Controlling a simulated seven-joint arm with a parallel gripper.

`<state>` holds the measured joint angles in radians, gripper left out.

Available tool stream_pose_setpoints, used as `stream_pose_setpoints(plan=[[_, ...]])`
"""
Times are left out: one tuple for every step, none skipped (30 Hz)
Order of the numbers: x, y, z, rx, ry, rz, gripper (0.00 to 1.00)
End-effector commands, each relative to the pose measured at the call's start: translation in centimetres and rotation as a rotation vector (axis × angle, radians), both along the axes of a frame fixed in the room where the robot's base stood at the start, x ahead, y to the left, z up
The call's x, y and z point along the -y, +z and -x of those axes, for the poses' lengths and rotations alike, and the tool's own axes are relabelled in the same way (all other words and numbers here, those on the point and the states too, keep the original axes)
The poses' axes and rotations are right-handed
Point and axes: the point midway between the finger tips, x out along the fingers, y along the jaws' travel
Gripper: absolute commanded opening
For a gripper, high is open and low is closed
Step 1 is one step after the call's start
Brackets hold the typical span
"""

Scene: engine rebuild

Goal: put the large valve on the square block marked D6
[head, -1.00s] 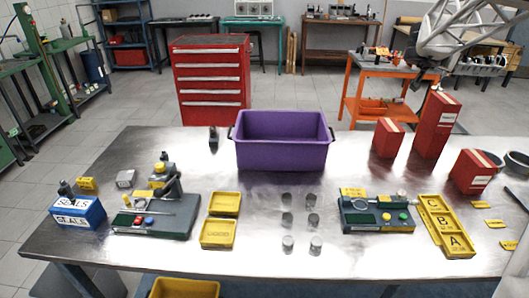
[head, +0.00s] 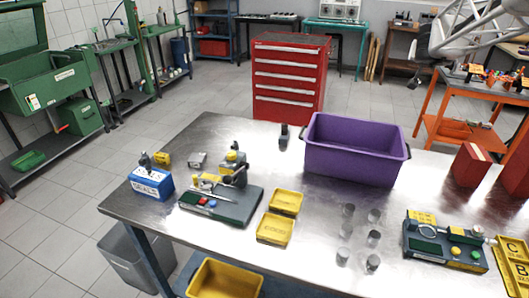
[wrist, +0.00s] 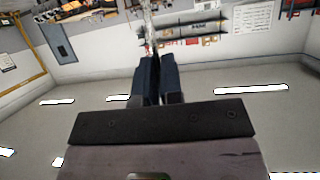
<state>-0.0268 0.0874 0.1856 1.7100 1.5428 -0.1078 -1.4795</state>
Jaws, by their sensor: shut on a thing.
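My gripper (wrist: 157,80) shows in the wrist view, its two dark fingers close together. It is shut on a thin, pale, rod-like thing (wrist: 147,25) that stands out past the fingertips. It may be the large valve's stem, but most of it is hidden or blurred. In the head view the fingers do not show clearly; only pale arm links are at the top right. No marking D6 can be read, and I cannot pick out the square block. Several small grey cylinders (head: 345,232) stand in two rows on the metal table (head: 310,265).
A purple bin (head: 350,165) stands at the table's back. A left fixture (head: 232,210), a right fixture (head: 440,248), yellow trays (head: 274,230), a blue seals box (head: 151,184) and red boxes (head: 468,168) occupy the top. Bare metal lies in front of the cylinders.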

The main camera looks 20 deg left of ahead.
Motion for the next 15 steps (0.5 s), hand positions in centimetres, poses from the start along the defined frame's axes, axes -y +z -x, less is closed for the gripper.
stream_pose_setpoints(plan=[[-2.1,0.1,-0.3,0.001,0.045,0.0,0.0],[-3.2,0.1,-0.5,0.001,0.072,0.001,0.0],[-4.7,0.1,-0.6,0.002,0.108,0.0,0.0],[-5.9,0.1,-0.7,0.001,0.134,0.0,0.0],[-7.1,0.1,-0.8,0.001,0.162,0.0,0.0],[-8.6,0.1,-0.9,0.002,0.197,0.0,0.0],[-9.7,0.1,-0.9,0.002,0.226,0.001,0.0],[-10.9,0.1,-0.9,0.003,0.253,0.002,0.0],[-12.4,0.1,-0.9,0.002,0.289,0.003,0.0],[-13.6,0.1,-0.9,0.003,0.317,0.002,0.0],[-14.8,0.1,-0.8,0.002,0.343,0.003,0.0],[-16.3,0.1,-0.7,0.002,0.379,0.003,0.0],[-17.4,0.1,-0.6,0.003,0.406,0.002,0.0],[-18.6,0.2,-0.5,0.003,0.433,0.003,0.0],[-20.1,0.2,-0.4,0.004,0.47,0.004,0.0]])
